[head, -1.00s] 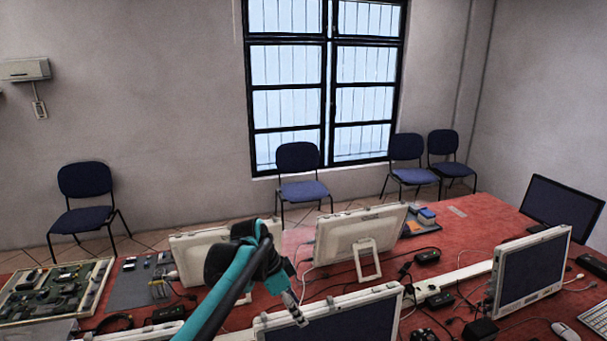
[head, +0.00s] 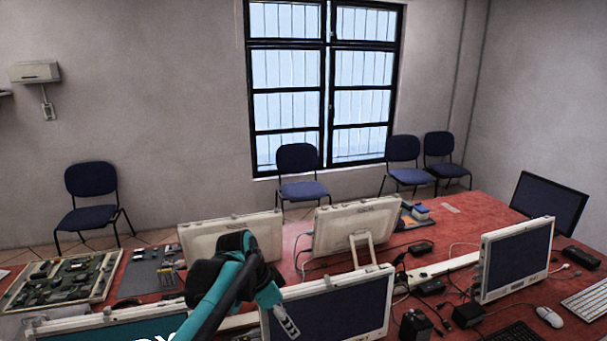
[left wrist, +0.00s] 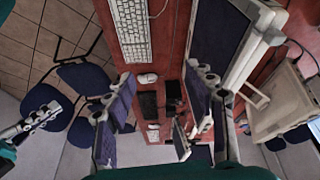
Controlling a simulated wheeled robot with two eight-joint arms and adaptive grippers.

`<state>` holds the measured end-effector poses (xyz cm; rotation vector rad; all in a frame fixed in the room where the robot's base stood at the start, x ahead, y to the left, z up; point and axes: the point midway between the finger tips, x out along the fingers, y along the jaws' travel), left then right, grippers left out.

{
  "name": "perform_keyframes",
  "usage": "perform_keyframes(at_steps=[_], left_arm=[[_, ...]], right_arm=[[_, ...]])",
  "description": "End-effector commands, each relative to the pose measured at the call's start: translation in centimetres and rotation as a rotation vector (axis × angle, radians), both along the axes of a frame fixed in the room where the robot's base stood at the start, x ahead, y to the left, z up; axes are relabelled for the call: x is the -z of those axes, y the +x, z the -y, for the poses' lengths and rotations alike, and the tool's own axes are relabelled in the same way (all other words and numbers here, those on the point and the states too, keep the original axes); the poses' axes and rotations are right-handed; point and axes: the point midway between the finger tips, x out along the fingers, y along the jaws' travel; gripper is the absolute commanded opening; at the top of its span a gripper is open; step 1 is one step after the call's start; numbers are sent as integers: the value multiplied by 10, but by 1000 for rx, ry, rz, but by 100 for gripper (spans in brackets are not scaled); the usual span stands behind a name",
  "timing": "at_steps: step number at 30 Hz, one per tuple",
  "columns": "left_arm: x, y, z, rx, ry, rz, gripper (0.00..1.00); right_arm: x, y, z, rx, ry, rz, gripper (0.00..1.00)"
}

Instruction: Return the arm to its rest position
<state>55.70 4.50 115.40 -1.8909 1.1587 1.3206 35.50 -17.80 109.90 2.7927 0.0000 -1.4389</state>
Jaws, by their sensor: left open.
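My left arm comes in from the bottom of the head view, teal and black, with its gripper (head: 287,322) low over the table, in front of a monitor. In the left wrist view the left gripper's two fingers (left wrist: 155,100) stand wide apart with nothing between them. A metal gripper with a teal link, apparently my right one (left wrist: 35,124), shows at the left edge of the left wrist view; its jaws are too unclear to read. The right arm does not show in the head view.
The red table (head: 475,228) carries several monitors, a circuit board (head: 65,280), black adapters, loose cables, a mouse (head: 549,317) and a keyboard (head: 590,302). A front monitor (head: 340,305) stands close beside the left gripper. Blue chairs (head: 297,170) line the wall.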

Motion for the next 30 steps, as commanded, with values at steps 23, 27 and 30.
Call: perform_keyframes(at_steps=[23, 27, 30], left_arm=[[91, -183, -121, -958, -60, 203, 55], [108, -198, -131, -1048, -90, 234, 55], [112, -202, -133, -1073, -100, 242, 55]], right_arm=[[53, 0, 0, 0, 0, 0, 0], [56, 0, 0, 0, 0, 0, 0], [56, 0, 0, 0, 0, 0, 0]])
